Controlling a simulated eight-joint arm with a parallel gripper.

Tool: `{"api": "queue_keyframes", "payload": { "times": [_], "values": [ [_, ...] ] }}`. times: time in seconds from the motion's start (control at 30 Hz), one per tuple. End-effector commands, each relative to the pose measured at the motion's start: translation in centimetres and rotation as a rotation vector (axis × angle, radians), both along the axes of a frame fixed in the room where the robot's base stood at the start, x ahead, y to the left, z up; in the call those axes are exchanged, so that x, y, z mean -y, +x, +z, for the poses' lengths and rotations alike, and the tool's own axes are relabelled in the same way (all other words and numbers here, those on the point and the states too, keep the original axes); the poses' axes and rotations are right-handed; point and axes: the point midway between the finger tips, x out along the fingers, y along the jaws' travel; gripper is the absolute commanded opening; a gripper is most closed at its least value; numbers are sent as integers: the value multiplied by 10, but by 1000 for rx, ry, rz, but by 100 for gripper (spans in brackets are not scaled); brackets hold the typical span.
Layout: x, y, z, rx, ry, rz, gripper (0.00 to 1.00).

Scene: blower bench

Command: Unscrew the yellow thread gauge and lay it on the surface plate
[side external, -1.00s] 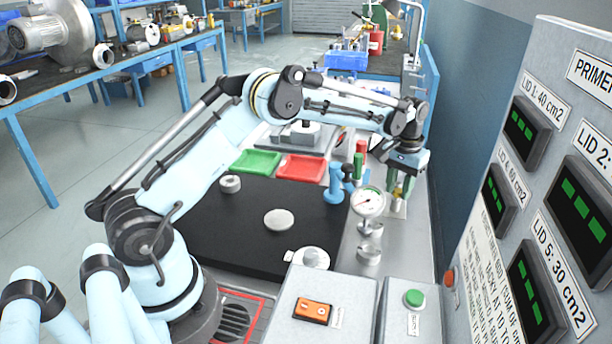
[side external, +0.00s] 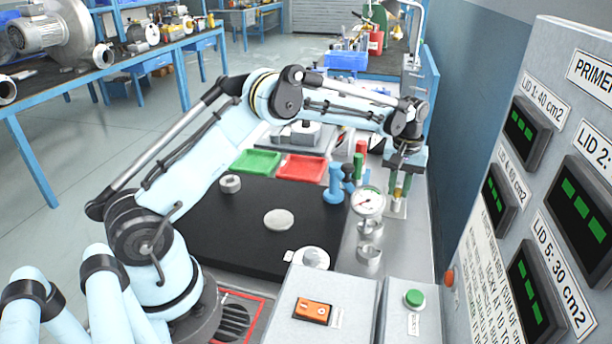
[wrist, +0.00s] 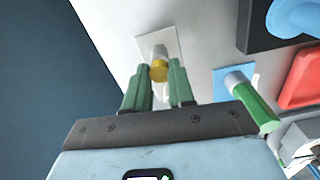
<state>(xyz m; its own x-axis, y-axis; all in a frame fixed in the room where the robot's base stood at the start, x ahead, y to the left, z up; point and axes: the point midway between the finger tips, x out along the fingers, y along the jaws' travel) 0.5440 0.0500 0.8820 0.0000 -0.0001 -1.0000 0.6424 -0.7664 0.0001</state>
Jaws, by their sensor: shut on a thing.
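The yellow thread gauge (wrist: 159,70) stands over a pale square base plate (wrist: 172,42) in the wrist view. My gripper (wrist: 158,82) has its green fingers on either side of it, shut on it. In the side external view my gripper (side external: 400,188) points down at the right end of the bench, with a little yellow showing between the fingers. Whether the thread is still engaged cannot be told. The black surface plate (side external: 225,225) lies to the left; its edge shows at the top right of the wrist view (wrist: 245,28).
A dial gauge (side external: 368,202) stands just left of my gripper. Blue (side external: 334,185) and green-handled (side external: 358,165) pieces stand behind it. A grey ring (side external: 230,183) and a disc (side external: 279,219) lie on the plate, with bare room around them. Green (side external: 256,160) and red (side external: 302,168) trays sit behind.

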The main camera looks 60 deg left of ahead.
Motion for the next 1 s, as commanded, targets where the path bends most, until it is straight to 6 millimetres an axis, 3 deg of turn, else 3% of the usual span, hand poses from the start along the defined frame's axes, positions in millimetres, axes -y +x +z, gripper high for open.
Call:
{"api": "queue_keyframes", "payload": {
  "times": [1.0],
  "values": [
    [0, 0, 0, 1, 1, 1319, 0]
  ]
}}
